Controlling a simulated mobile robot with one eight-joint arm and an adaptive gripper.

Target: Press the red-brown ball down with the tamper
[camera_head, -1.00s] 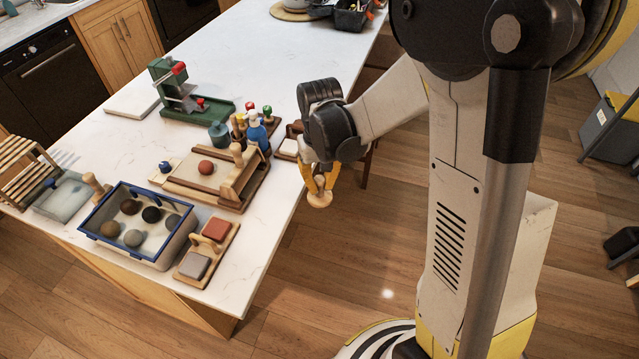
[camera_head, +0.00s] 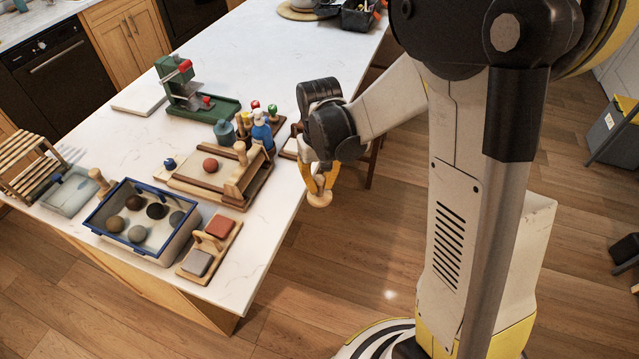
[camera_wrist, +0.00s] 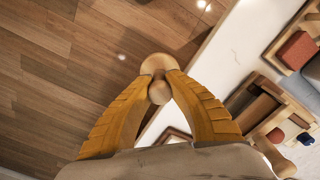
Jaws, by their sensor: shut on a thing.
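My gripper (camera_head: 319,184) has yellow fingers shut on a pale wooden tamper (camera_head: 319,199), which hangs below them with its round foot down. In the wrist view the gripper (camera_wrist: 158,90) pinches the tamper's knob, and the tamper's disc (camera_wrist: 157,64) shows beyond the fingertips. They are over the floor, just off the table's right edge. The red-brown ball (camera_head: 210,165) sits round on a wooden board (camera_head: 187,185) on the table, left of my gripper. The ball also shows at the right of the wrist view (camera_wrist: 275,136).
A wooden frame with an upright knob (camera_head: 240,154) stands right of the ball. Bottles (camera_head: 262,131) and a green press (camera_head: 190,95) are behind. A blue-rimmed bin (camera_head: 145,222) of several balls and a rack with red and grey blocks (camera_head: 209,248) stand in front.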

